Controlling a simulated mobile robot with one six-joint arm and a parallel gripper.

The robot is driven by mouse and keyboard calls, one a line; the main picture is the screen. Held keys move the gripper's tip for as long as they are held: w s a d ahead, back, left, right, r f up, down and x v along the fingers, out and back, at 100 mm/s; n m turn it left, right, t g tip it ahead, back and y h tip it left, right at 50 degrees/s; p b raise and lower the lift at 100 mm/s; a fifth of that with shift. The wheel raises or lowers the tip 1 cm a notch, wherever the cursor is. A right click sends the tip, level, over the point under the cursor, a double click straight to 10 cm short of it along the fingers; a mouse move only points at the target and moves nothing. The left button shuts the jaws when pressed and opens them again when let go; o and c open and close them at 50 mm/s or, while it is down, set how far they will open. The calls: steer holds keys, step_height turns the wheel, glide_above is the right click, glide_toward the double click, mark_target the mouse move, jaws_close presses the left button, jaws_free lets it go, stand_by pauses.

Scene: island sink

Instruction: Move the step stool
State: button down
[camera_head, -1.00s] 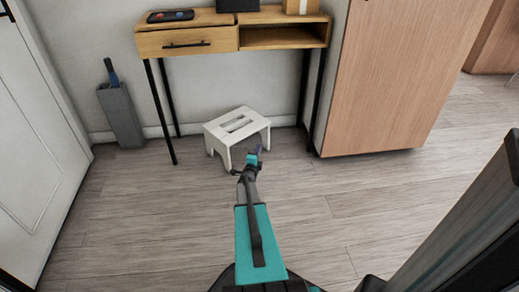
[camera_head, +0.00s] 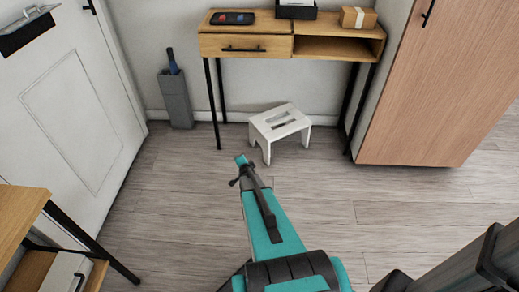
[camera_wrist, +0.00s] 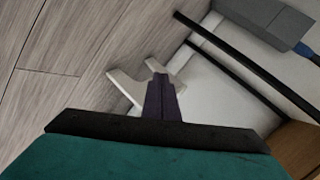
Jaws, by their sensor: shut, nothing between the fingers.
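The white step stool (camera_head: 280,124) stands upright on the floor under the console table. It has a slot in its top. My gripper (camera_head: 240,160) is in front of the stool and to its left in the head view, with the stool's legs visible beside it. In the wrist view the shut dark fingers (camera_wrist: 161,84) cover part of the stool, and a pale part of it (camera_wrist: 125,86) shows at their left. The fingers hold nothing. I cannot tell how far they are from the stool.
The wooden console table (camera_head: 245,44) with thin black legs stands over the stool. A grey umbrella stand (camera_head: 176,100) is left of it, and a tall wooden cabinet (camera_head: 430,90) is right. Another wooden table (camera_head: 18,215) is at the left edge. The floor (camera_head: 170,190) in front is clear.

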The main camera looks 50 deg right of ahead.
steer(key=s+a+r+n+g+y+p, duration=0.2)
steer(key=s+a+r+n+p, duration=0.3)
steer(key=a, duration=0.6)
steer(key=s+a+r+n+g+y+p, duration=0.2)
steer(key=a+y+p, duration=0.1)
steer(key=a+p, duration=0.55)
steer(key=s+a+r+n+g+y+p, duration=0.2)
steer(key=s+a+r+n+p, duration=0.25)
steer(key=a, duration=0.75)
steer(key=s+a+r+n+g+p, duration=0.4)
steer(key=s+a+r+p, duration=0.2)
steer(key=s+r+p, duration=0.2)
steer(key=s+a+r+n+g+p, duration=0.4)
steer(key=s+a+r+p, duration=0.3)
steer(key=s+r, duration=0.5)
steer(key=s+n+p, duration=0.1)
steer(key=s+p, duration=0.1)
steer(key=s, duration=0.2)
steer(key=shift+s+r+p, duration=0.15)
steer(key=shift+s+p, duration=0.1)
steer(key=shift+p, duration=0.05)
steer(key=shift+s, duration=0.1)
